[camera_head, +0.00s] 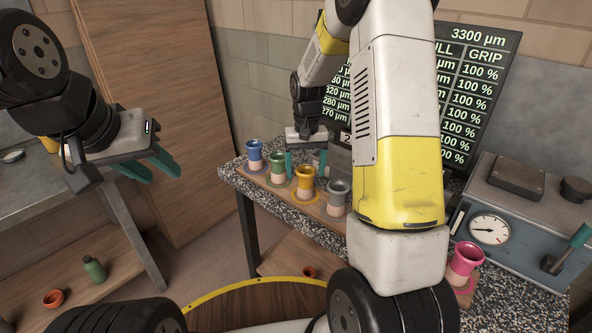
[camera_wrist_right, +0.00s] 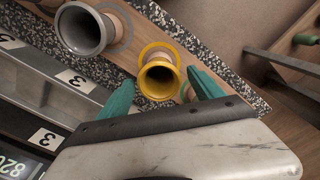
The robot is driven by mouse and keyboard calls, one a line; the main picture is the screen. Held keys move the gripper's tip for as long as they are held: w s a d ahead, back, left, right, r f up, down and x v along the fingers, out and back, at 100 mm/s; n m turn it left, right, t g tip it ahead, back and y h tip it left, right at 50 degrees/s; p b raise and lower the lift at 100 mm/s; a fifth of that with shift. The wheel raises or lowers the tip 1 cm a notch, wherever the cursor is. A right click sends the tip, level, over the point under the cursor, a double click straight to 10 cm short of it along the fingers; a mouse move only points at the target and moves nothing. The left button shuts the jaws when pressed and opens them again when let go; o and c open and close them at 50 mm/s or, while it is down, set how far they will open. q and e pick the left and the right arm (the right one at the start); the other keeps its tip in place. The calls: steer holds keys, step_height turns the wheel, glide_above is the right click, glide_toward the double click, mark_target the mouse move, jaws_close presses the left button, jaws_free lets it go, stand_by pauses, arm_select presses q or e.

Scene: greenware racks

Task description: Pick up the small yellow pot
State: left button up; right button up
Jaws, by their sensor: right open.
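The small yellow pot (camera_head: 304,180) stands upright on the speckled bench, in a row between a green pot and a grey pot. In the right wrist view the yellow pot (camera_wrist_right: 158,78) shows its round mouth. My right gripper (camera_head: 305,166) is open, with its teal fingers behind and above the row in the head view. In the right wrist view its fingertips (camera_wrist_right: 160,82) appear on either side of the yellow pot, with no visible grip on it. My left gripper (camera_head: 164,174) is open and empty, at the left, away from the row.
A blue pot (camera_head: 254,154), a green pot (camera_head: 277,167) and a grey pot (camera_head: 338,196) stand close in the same row. A pink pot (camera_head: 466,262) stands at the right beside a gauge box (camera_head: 490,229). A display board (camera_head: 484,60) stands behind.

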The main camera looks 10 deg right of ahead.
mark_target(305, 183)
step_height(305, 183, down, 5)
steer(key=shift+s+f, duration=0.1)
steer(key=shift+s, duration=0.05)
steer(key=c, duration=1.6)
